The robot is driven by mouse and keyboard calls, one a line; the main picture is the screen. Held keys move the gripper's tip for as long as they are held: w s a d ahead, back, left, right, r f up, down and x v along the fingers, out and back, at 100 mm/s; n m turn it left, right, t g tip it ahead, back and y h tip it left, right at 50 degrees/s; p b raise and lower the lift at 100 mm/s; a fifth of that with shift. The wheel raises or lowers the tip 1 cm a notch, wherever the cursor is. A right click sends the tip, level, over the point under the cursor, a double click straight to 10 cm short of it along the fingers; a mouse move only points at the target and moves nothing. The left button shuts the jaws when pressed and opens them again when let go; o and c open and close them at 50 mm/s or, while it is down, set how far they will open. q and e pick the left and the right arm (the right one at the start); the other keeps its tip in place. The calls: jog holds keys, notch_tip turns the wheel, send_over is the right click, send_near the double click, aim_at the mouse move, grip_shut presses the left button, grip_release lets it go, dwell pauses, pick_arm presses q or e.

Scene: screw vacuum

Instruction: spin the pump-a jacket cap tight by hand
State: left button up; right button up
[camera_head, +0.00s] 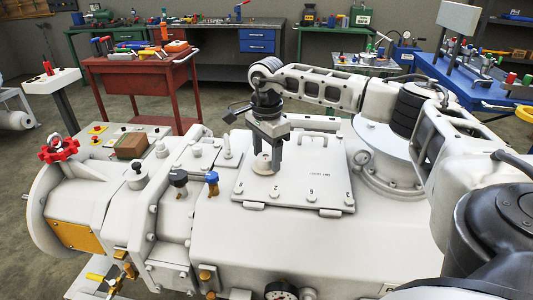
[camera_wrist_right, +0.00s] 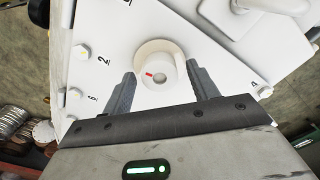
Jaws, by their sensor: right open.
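A round cream cap (camera_wrist_right: 158,60) with a short red mark on its top sits on a white plate. I take it as the jacket cap, though no name on it is readable. In the head view the cap (camera_head: 261,163) stands near the left part of the square bolted cover plate (camera_head: 310,180) on the large white machine. My right gripper (camera_head: 267,160) points down over it. In the right wrist view the right gripper (camera_wrist_right: 162,78) is open, with one finger to each side of the cap. Contact cannot be told. My left gripper is out of view.
A black knob (camera_head: 179,178) and a blue-topped fitting (camera_head: 212,178) stand left of the plate. A red handwheel (camera_head: 59,149) is at the machine's left end. A plate handle (camera_head: 310,131) rises behind the cap. A red cart (camera_head: 140,75) and benches stand behind.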

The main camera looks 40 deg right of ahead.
jog(key=shift+f, duration=0.2)
jog(key=c, duration=1)
